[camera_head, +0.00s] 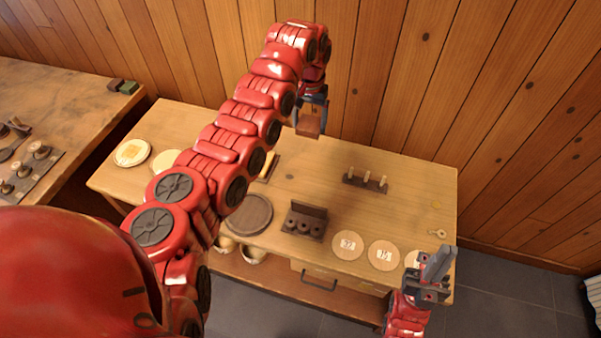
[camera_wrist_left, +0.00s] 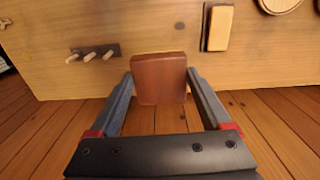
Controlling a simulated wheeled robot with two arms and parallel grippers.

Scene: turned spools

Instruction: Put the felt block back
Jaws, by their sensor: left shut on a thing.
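A reddish-brown block (camera_head: 308,125) is held in the air near the back edge of the table, against the wood wall. My left gripper (camera_head: 312,112) is shut on it. In the left wrist view the block (camera_wrist_left: 159,78) sits between the two fingers, hiding part of the table edge; the frames do not show clearly whether it is felt. A dark tray (camera_wrist_left: 206,30) holds a pale block (camera_wrist_left: 219,28); in the head view my left arm partly hides them. My right gripper (camera_head: 436,264) is empty as far as I see, near the table's front right corner; its finger gap is unclear.
The table (camera_head: 320,165) has a peg rack (camera_head: 365,181), a dark holed stand (camera_head: 305,219), a round dark plate (camera_head: 249,214) and numbered discs (camera_head: 348,245). A green block (camera_head: 128,88) lies on the left bench (camera_head: 60,100). The table's back middle is clear.

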